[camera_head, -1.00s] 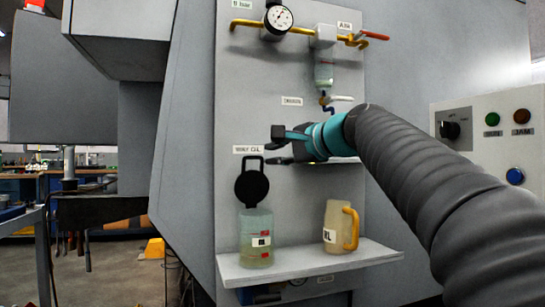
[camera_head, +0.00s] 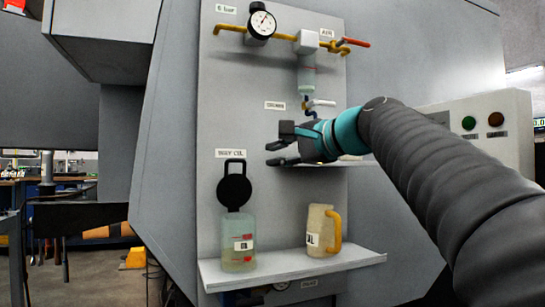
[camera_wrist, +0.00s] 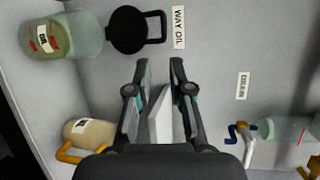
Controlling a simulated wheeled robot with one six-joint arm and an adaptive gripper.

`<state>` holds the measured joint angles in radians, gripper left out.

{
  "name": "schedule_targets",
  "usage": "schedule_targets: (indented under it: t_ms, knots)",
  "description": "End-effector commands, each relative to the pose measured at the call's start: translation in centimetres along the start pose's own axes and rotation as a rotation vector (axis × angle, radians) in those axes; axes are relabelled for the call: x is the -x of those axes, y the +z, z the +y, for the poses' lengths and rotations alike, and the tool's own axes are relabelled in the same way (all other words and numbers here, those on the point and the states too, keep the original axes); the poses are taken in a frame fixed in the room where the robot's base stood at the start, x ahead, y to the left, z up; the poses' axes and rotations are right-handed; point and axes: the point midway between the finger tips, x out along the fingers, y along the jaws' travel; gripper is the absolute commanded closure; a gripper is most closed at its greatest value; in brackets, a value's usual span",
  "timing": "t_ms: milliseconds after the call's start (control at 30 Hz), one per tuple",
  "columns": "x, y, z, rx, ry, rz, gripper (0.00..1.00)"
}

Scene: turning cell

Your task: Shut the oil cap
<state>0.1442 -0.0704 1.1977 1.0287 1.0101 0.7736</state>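The oil cap (camera_head: 234,187) is a black round lid with a loop handle on top. It stands upright, swung open above the clear greenish oil bottle (camera_head: 239,254) on the lower shelf. In the wrist view the cap (camera_wrist: 127,30) is at the upper middle, beside the bottle (camera_wrist: 75,36). My gripper (camera_head: 272,154) is open and empty, to the right of the cap and a little higher. Its two fingers (camera_wrist: 159,68) also show in the wrist view, apart, with nothing held between them.
A jug with a yellow handle (camera_head: 317,230) stands right of the bottle on the lower shelf (camera_head: 290,266). A small upper shelf (camera_head: 333,165) lies behind my gripper. A drain valve (camera_head: 320,103), yellow air pipe and gauge (camera_head: 262,24) are above. A WAY OIL label (camera_head: 230,153) is above the cap.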

Motion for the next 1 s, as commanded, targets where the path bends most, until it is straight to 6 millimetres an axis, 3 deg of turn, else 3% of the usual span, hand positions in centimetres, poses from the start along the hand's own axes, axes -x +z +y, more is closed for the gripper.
schedule_targets:
  t_ms: [500,1000]
  knots:
    - [2.9,0.0,0.3,0.000,0.000,0.001,0.79]
    - [3.1,0.0,0.3,0.000,0.000,0.000,0.79]
